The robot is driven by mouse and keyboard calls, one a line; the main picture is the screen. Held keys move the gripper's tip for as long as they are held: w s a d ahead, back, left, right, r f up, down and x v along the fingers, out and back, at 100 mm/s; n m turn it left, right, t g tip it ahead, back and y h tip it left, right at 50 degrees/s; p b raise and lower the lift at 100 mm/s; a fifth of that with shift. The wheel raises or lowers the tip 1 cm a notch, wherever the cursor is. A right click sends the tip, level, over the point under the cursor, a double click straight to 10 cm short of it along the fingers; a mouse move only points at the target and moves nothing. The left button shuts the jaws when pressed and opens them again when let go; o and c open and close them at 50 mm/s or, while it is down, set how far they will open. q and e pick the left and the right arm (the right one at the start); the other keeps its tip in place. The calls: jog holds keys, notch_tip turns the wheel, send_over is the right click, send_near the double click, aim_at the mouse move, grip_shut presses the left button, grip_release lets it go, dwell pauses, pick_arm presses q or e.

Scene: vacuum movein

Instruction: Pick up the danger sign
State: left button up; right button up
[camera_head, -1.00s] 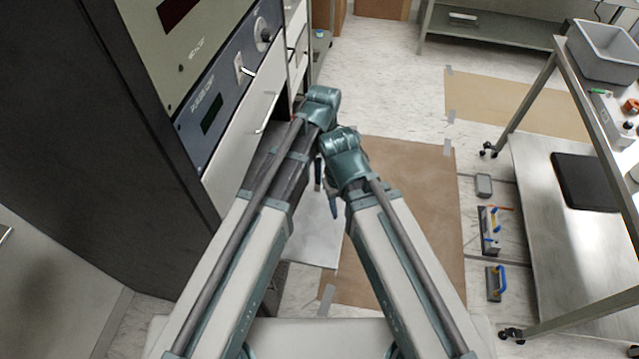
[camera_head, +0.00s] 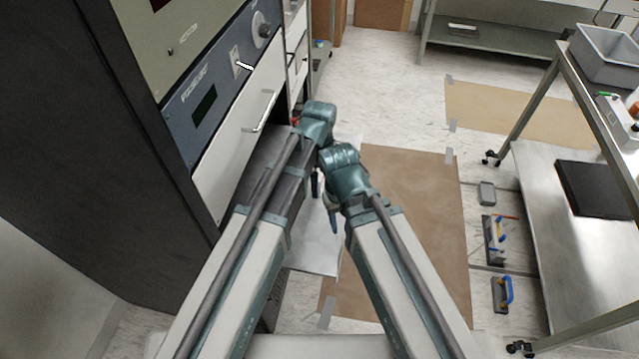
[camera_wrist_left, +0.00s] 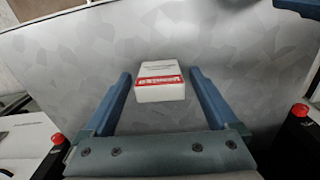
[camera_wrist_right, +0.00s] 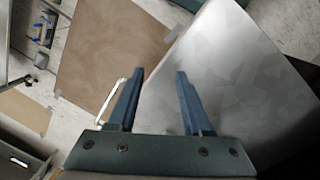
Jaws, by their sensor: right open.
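The danger sign (camera_wrist_left: 160,86) looks like a small white block with a red lettered band. In the left wrist view it is in front of a grey metal surface (camera_wrist_left: 90,60). My left gripper (camera_wrist_left: 161,76) is open, with one finger on each side of the block and a visible gap to both. I cannot tell its height over the block. My right gripper (camera_wrist_right: 158,74) is open and empty, above the floor and the edge of a metal sheet (camera_wrist_right: 235,70).
A tall cabinet with a white handled drawer (camera_head: 240,130) stands close on the left. A brown floor mat (camera_head: 420,220) lies to the right, with hand tools (camera_head: 494,240) and a steel cart (camera_head: 560,250) beyond.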

pick_arm(q)
jog(key=c, duration=1.3)
jog(key=shift+o, duration=0.2)
jog(key=shift+r, duration=0.1)
pick_arm(e)
jog(key=shift+r, duration=0.1)
